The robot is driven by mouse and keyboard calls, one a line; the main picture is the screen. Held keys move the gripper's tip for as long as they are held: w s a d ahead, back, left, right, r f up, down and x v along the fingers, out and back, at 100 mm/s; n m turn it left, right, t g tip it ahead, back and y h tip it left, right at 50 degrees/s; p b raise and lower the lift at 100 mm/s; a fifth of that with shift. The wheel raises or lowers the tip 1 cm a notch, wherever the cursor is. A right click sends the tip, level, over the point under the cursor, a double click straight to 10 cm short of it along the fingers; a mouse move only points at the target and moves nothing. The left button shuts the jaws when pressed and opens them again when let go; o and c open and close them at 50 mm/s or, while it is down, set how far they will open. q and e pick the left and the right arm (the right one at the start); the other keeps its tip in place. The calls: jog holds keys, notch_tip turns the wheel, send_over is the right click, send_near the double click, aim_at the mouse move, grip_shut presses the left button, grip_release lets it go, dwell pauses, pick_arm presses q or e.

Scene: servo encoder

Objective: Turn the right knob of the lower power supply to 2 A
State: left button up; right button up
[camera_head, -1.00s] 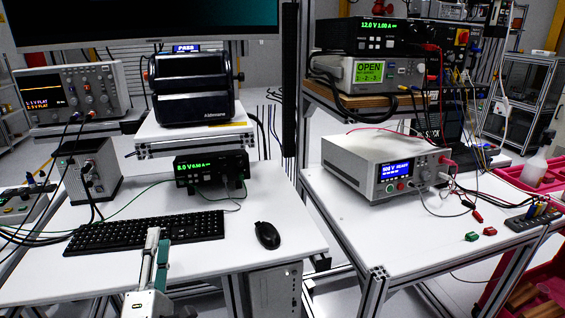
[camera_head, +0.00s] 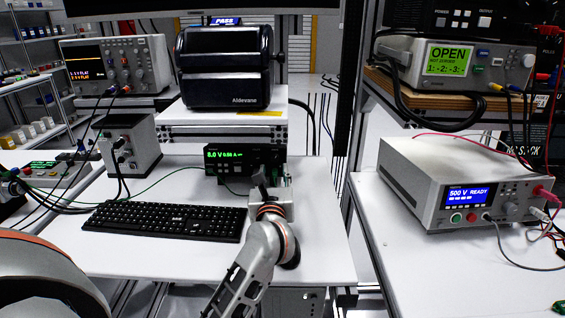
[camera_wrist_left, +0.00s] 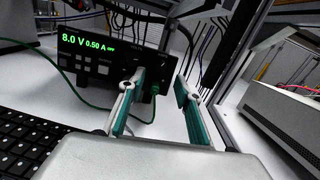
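The lower power supply (camera_head: 231,160) is a black box on the left table, below the shelf with the label printer. In the left wrist view its green display (camera_wrist_left: 88,43) reads 8.0 V, 0.50 A, OFF. My left gripper (camera_head: 273,179) is at the right part of its front. In the left wrist view the teal-padded fingers of the left gripper (camera_wrist_left: 161,80) are apart with nothing clasped between them. A green plug (camera_wrist_left: 154,88) shows behind the left finger. The right knob is not clearly visible; fingers cover part of the panel. My right gripper is out of view.
A black keyboard (camera_head: 165,221) lies left of my left arm. The label printer (camera_head: 226,70) stands on the shelf above. A green cable (camera_head: 160,182) runs across the table. The 500 V tester (camera_head: 430,170) stands on the right table. Another black supply (camera_head: 470,17) is at top right.

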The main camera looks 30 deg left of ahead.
aim_at(275, 159)
pick_arm(q)
jog(key=x, duration=0.5)
jog(key=shift+w+a, duration=0.2)
jog(key=shift+w, duration=0.1)
grip_shut()
